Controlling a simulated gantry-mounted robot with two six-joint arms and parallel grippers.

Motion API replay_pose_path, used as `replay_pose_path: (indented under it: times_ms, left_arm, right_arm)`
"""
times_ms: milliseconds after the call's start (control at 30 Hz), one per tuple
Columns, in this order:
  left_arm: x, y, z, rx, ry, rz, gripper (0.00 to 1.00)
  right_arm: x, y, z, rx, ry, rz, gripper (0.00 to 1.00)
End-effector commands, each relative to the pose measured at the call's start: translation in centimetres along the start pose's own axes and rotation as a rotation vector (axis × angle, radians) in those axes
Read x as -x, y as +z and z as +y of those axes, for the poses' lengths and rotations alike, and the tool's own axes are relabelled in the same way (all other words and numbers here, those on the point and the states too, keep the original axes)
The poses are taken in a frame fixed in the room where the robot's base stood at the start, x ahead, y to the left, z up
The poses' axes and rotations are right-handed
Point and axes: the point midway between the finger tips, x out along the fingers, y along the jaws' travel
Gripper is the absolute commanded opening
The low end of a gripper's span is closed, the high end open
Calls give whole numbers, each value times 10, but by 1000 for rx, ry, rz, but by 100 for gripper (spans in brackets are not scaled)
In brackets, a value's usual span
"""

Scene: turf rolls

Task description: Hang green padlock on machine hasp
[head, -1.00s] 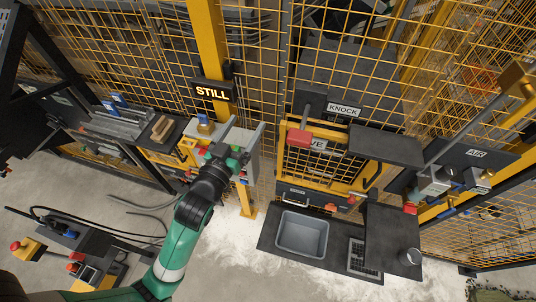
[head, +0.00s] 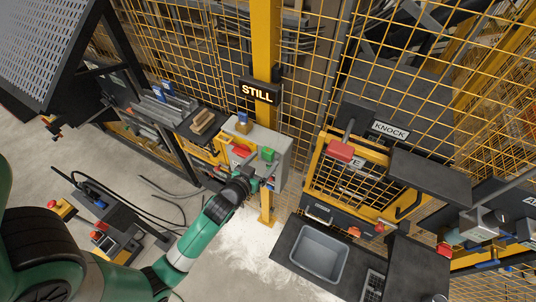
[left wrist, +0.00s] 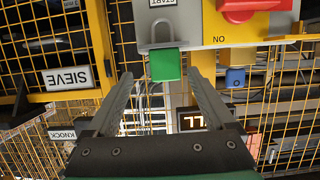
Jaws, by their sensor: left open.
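The green padlock (head: 267,154) is at the front of a grey control box (head: 276,140) in the head view. In the left wrist view the padlock (left wrist: 165,66) shows a green body and a grey shackle against the box's panel. My left gripper (head: 263,181) is just below it in the head view. In the left wrist view its fingers (left wrist: 162,78) are spread apart with the padlock's body just beyond, between their tips; I see no contact. The machine hasp is not clearly identifiable. My right gripper is not in view.
A red switch (head: 240,150) on a yellow plate is close left of the padlock. A lit STILL sign (head: 258,91) hangs on the yellow post above. To the right stand the mesh machine gate (head: 345,185), a red block (head: 340,151) and a grey basin (head: 318,252).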

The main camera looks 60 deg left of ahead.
Motion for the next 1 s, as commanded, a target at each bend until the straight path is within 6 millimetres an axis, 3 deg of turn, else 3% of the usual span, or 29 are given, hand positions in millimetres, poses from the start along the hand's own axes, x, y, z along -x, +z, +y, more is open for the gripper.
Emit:
replay_pose_path:
  times_ms: [333,600,1000]
  left_arm:
    - [-46,1,-8,-1,-1,1,88]
    - [-51,2,-8,0,0,0,88]
    - [-51,2,-8,0,0,0,17]
  right_arm:
    - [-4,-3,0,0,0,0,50]
    - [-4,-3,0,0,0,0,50]
    - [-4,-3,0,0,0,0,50]
